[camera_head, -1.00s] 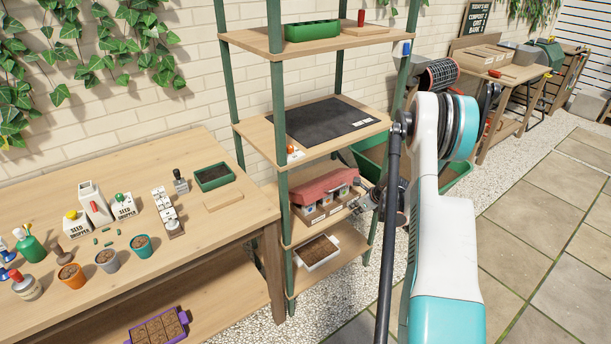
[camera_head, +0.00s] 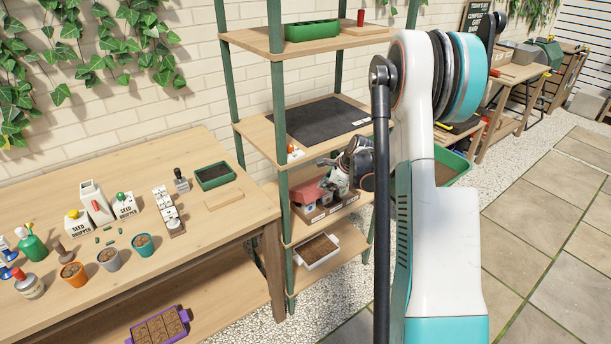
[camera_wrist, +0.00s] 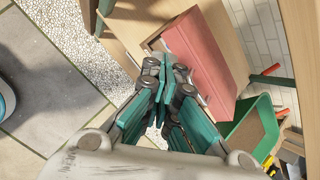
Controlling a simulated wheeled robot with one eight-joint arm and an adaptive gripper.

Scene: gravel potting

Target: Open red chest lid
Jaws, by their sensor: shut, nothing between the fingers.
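The red chest lid (camera_head: 309,190) is on the middle-lower shelf board of the green-posted rack. My gripper and wrist hide much of its right part. My gripper (camera_head: 328,174) is at the lid's right and upper side in the head view. In the wrist view its fingers (camera_wrist: 165,75) are together and empty, close to the lid's near edge. Contact cannot be told.
A shelf board (camera_head: 265,125) with a dark mat is just above my gripper. A rack post (camera_head: 283,215) stands left of the chest. A low tray (camera_head: 317,250) of soil is below. A green bin (camera_wrist: 255,125) is beside the rack. The potting table (camera_head: 235,215) is at left.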

